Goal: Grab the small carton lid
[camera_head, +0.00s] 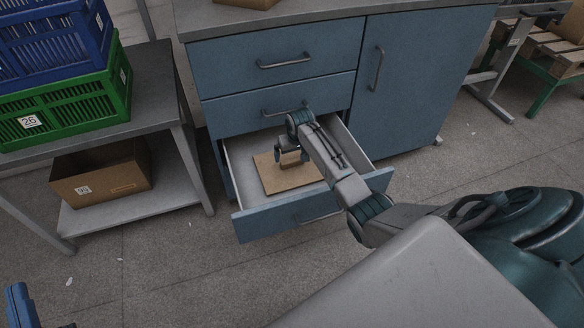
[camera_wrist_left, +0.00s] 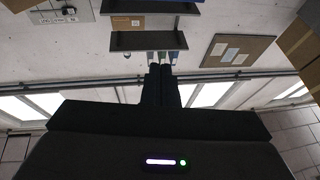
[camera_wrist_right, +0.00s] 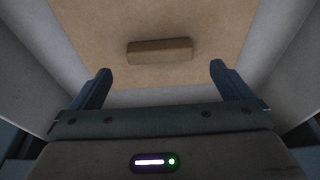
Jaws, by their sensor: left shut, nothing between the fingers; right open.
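The small carton lid (camera_head: 272,182) is a flat brown cardboard sheet with a raised bar on top, lying in the open drawer (camera_head: 300,214). In the right wrist view the lid (camera_wrist_right: 225,25) fills the upper middle and its bar (camera_wrist_right: 160,51) lies crosswise. My right gripper (camera_head: 290,158) reaches down into the drawer over the lid. In the right wrist view its open fingers (camera_wrist_right: 160,69) stand to either side, with the bar slightly beyond the tips. Nothing is between them. My left gripper (camera_wrist_left: 160,85) is shut and empty, away from the lid, facing a wall with shelves.
The drawer's side walls stand close around my right gripper. The blue cabinet (camera_head: 412,85) rises behind it. To the left, a table carries green (camera_head: 70,108) and blue (camera_head: 50,45) crates, with an open carton (camera_head: 100,187) on its lower shelf. Floor is clear before the drawer.

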